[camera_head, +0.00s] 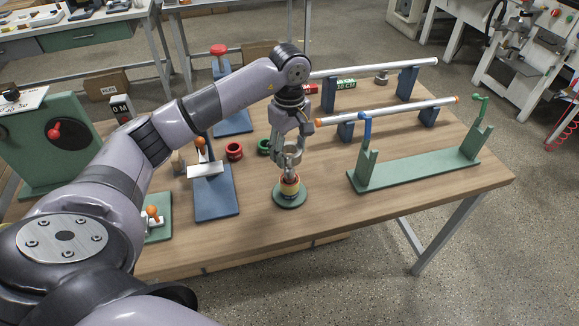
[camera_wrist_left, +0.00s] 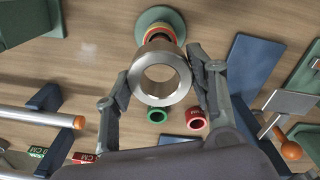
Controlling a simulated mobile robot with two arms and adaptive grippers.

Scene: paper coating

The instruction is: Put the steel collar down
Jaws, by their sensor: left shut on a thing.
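My left gripper (camera_head: 290,163) is shut on the steel collar, a thick shiny ring (camera_wrist_left: 160,98) between its two fingers in the left wrist view. Bare wood shows through the collar's hole. In the head view the fingers are just above a small stand with yellow and red bands (camera_head: 289,186) on a round green base (camera_head: 289,202). In the left wrist view that green base (camera_wrist_left: 160,15) is beyond the collar, which partly covers the banded part. I cannot tell whether the collar touches the stand. My right gripper is not in view.
A red ring (camera_head: 234,151) and a green ring (camera_head: 264,147) lie on the wooden table (camera_head: 320,215) behind the stand. A long green cradle (camera_head: 420,167) stands to the right, with steel bars behind it. A blue plate fixture (camera_head: 215,200) is to the left. Front wood is clear.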

